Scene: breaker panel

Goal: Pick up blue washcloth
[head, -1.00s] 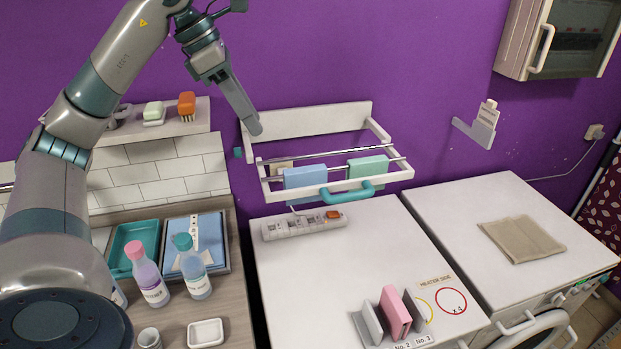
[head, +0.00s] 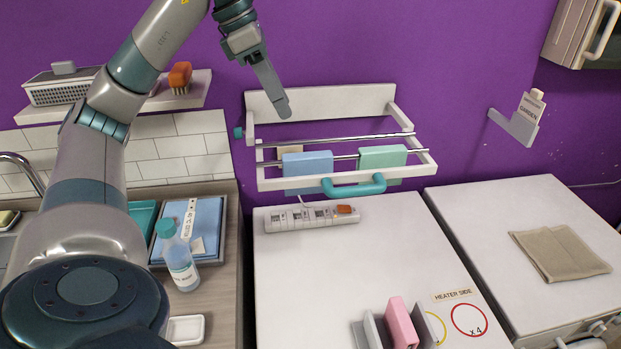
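A blue washcloth (head: 307,163) hangs over a rail of the white wall rack (head: 322,103), left of a mint-green cloth (head: 383,157). My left gripper (head: 284,108) points down and right, and its tip shows in front of the rack's back board, above the blue washcloth in the picture. It is seen edge-on, so the gap between its fingers is hidden. Nothing shows held in it, and it is apart from the cloth in the picture. My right gripper is not in view.
A teal handle (head: 355,187) sits on the rack's front bar. A power strip (head: 311,216) lies on the white top below. A blue item (head: 203,222) lies in a tray at left, near a bottle (head: 180,262). A beige cloth (head: 560,252) lies at right.

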